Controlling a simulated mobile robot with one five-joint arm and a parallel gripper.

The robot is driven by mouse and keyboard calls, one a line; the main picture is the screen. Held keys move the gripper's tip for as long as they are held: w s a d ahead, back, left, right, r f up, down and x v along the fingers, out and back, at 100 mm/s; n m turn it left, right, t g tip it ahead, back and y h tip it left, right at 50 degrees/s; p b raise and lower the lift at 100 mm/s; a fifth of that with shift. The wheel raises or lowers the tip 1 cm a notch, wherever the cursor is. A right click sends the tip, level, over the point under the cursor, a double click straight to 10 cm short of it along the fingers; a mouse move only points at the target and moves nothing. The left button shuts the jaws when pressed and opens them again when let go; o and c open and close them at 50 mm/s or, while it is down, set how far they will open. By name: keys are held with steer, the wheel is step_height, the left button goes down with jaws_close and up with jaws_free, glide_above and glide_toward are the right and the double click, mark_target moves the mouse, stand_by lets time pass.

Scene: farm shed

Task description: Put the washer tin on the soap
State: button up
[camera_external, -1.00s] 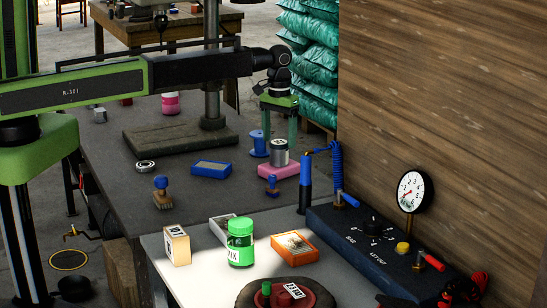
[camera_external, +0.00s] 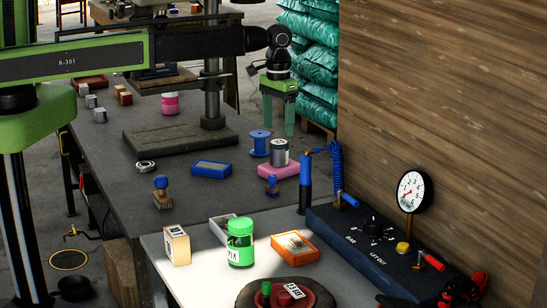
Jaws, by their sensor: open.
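The washer tin (camera_external: 279,152) is a small grey metal tin with a pale label. It stands upright on the pink soap (camera_external: 279,170), towards the back right of the dark bench. My gripper (camera_external: 279,128) is open and empty, with its two green fingers pointing down. It hangs above the tin and is apart from it. The tin covers part of the soap's top.
A blue box (camera_external: 211,168) lies further left. A blue coiled hose (camera_external: 334,165) and the wooden wall (camera_external: 440,100) are at the right.

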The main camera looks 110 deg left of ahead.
steer(key=s+d+m, duration=0.3)
steer(key=d+m, duration=0.2)
steer(key=d, duration=1.7)
steer(key=s+d+m, duration=0.4)
steer(key=d+m, duration=0.2)
steer(key=d, duration=1.5)
steer(key=shift+d+m, duration=0.3)
steer(key=shift+d, duration=0.1)
